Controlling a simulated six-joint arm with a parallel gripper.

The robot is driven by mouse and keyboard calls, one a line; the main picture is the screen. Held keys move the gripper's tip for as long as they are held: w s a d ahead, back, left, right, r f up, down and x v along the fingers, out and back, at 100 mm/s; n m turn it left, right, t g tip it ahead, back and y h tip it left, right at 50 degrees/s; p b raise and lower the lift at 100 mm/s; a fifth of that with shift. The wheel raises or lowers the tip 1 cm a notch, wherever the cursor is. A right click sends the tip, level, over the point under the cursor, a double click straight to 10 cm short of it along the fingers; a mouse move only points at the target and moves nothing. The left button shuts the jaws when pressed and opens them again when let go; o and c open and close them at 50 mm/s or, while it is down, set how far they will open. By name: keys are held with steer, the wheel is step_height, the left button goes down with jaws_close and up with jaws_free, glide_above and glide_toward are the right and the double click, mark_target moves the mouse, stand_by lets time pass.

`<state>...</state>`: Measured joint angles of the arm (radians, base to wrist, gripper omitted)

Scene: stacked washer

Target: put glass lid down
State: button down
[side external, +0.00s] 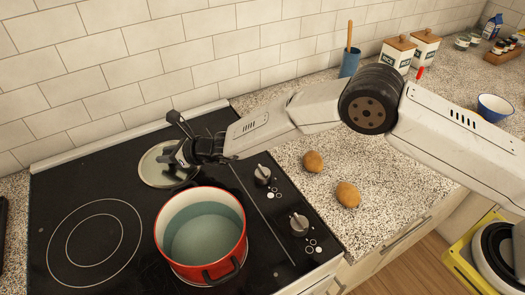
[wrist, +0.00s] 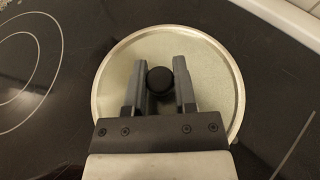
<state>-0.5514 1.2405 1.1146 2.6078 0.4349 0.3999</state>
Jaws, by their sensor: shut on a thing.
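The glass lid (side external: 151,168) is a pale round disc with a metal rim and a black knob. It is at the back of the black cooktop, behind the red pot, and looks level. It also fills the middle of the wrist view (wrist: 216,80). My gripper (side external: 174,156) is over the lid, its two fingers on either side of the knob (wrist: 160,81), shut on it. I cannot tell whether the lid's rim touches the cooktop or hangs just above it. Part of the lid is hidden by my gripper.
The red pot (side external: 184,268) with bluish liquid stands in front of the lid. A bare burner ring (side external: 90,240) is at left. Knobs (side external: 262,175) line the cooktop's right side. Two potatoes (side external: 347,194) lie on the speckled counter. The tiled wall (side external: 120,80) is close behind.

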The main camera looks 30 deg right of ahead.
steer(key=shift+f, duration=0.1)
steer(key=shift+c, duration=2.1)
jaws_free()
steer(key=shift+s+d+r, duration=0.25)
steer(key=shift+v, duration=5.6)
steer(key=shift+f, duration=0.1)
